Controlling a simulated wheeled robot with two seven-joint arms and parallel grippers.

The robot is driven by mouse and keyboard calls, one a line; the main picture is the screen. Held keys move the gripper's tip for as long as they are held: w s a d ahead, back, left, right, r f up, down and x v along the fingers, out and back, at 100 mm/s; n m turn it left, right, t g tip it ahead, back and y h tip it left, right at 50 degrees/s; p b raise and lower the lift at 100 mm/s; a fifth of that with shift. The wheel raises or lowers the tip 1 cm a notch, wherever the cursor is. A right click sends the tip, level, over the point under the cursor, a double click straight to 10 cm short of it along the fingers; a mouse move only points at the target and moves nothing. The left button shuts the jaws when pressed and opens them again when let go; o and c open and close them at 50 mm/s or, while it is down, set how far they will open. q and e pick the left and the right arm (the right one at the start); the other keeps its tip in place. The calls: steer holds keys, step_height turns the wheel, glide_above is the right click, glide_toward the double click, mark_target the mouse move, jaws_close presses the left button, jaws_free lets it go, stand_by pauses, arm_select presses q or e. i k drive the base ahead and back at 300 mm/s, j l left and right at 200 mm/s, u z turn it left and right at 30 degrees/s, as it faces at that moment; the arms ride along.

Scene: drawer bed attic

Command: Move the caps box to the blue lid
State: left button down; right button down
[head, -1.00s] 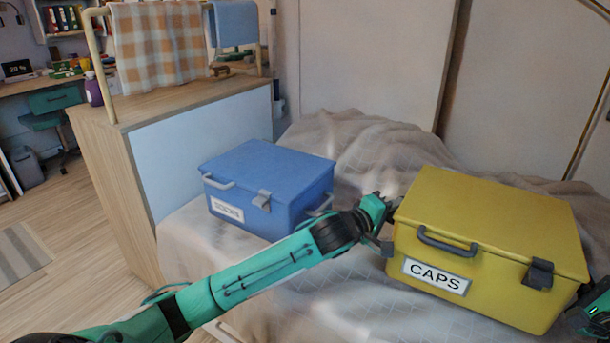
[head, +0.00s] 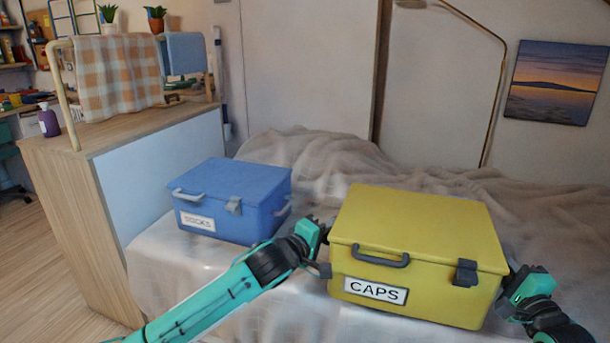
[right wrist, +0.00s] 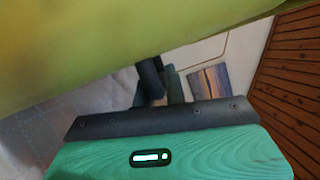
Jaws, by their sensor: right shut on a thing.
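The yellow caps box (head: 417,225), closed and labelled "CAPS", is at the right of the bed in the head view. The blue box (head: 230,198), labelled "SOCKS", has a blue lid (head: 236,178) and stands to its left. My left gripper (head: 318,250) is at the caps box's left side; the box edge hides whether its jaws hold anything. My right gripper (head: 515,290) is at the right side, shut on the caps box. In the right wrist view, the box (right wrist: 110,45) fills the top and a dark handle-like bar (right wrist: 151,78) shows by the jaws.
The bed has a rumpled pale cover (head: 320,160), with a raised heap behind both boxes. A wooden cabinet (head: 75,200) with a towel rail stands at the left. A floor lamp (head: 497,100) and a picture (head: 556,83) are at the back right.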

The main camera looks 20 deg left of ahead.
mark_target(231, 177)
steer(key=k+u, duration=0.15)
steer(key=u, duration=0.5)
steer(key=l+u, duration=0.1)
steer(key=u, duration=0.7)
steer(key=k, duration=0.05)
